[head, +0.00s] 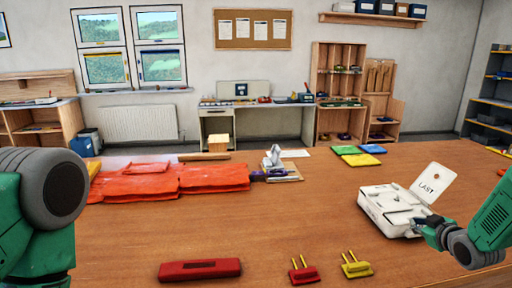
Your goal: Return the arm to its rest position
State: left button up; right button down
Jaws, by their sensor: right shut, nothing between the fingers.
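My right arm comes in from the right edge, and its right gripper (424,226) is shut and empty at the right side of the white case (383,212). I cannot tell whether the gripper touches the case. Of my left arm, only green and dark grey links show at the left edge; the left gripper is out of view.
The wooden table (300,226) carries red packs (166,182) at left, a red bar (200,270), and red (303,273) and yellow (356,267) two-pronged pieces at the front. Coloured flat items (361,158) lie at the back. The table's middle is clear.

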jog(key=s+a+f+m+g, duration=0.1)
jog(key=s+a+f+g, duration=0.1)
jog(key=s+a+f, duration=0.35)
jog(key=s+a+f+m+g+y, duration=0.1)
jog(key=s+a+f+g, duration=0.2)
jog(key=s+f, duration=0.45)
jog(key=s+a+f+m+g, duration=0.2)
jog(key=s+a+f, duration=0.3)
jog(key=s, duration=0.4)
jog(key=s+a+f+m+g, duration=0.1)
jog(key=s+a+g, duration=0.2)
jog(key=s, duration=1)
jog(key=s+a+f+m+g, duration=0.1)
jog(key=s+a+g, duration=0.25)
jog(key=s, duration=1.05)
jog(key=w+f+b, duration=0.1)
jog(key=f+b, duration=0.8)
jog(key=w+f+n+b, duration=0.1)
jog(key=w+f+b, duration=0.1)
jog(key=f+b, duration=0.6)
jog(key=shift+w+a+f+b, duration=0.25)
jog(key=shift+a+f+b, duration=0.15)
jog(key=shift+b, duration=0.4)
